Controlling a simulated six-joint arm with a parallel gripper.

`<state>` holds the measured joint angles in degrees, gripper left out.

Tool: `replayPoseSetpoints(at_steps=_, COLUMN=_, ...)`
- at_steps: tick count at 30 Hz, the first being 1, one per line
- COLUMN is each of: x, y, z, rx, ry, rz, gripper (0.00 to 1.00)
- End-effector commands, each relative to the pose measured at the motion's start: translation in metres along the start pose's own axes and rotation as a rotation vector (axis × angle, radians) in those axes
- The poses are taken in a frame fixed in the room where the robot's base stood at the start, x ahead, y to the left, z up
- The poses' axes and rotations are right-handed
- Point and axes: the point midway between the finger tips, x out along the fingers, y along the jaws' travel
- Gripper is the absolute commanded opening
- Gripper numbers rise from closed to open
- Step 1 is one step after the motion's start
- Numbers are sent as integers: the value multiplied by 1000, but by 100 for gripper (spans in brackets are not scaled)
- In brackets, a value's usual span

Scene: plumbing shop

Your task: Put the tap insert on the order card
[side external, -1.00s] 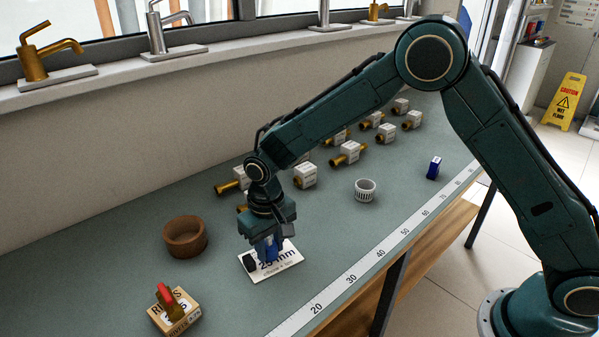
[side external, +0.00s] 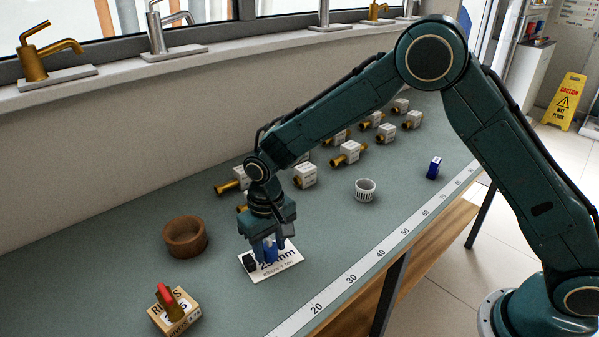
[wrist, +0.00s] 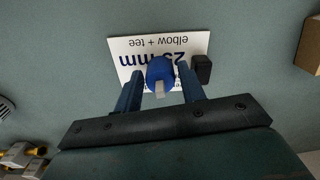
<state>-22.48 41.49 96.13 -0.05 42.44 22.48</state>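The tap insert (wrist: 160,72), a blue piece with a pale grey stem, is on the white order card (wrist: 122,46), which reads "25 mm elbow + tee". It also shows in the side view (side external: 270,252) between my fingers. The order card (side external: 286,267) lies flat on the bench. My gripper (wrist: 160,82) is over the card with one finger on each side of the insert. Narrow gaps show between the fingers and the insert, so the gripper is open. The fingers cover part of the card's print.
A small black block (wrist: 202,69) sits at one end of the card. Several brass fittings (side external: 348,152) line the back.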

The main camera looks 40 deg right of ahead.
Motion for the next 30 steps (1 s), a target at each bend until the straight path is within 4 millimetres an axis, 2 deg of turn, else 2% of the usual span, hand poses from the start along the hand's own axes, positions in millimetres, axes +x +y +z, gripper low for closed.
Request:
replayPoseSetpoints(at_steps=8, x=-30, y=0, z=-1, rx=0, ry=4, rz=-2, gripper=40)
replayPoseSetpoints(at_steps=21, x=-99, y=0, z=-1, rx=0, ry=4, rz=-1, gripper=40)
replayPoseSetpoints(at_steps=30, x=-118, y=0, z=0, rx=0, ry=2, rz=0, gripper=40)
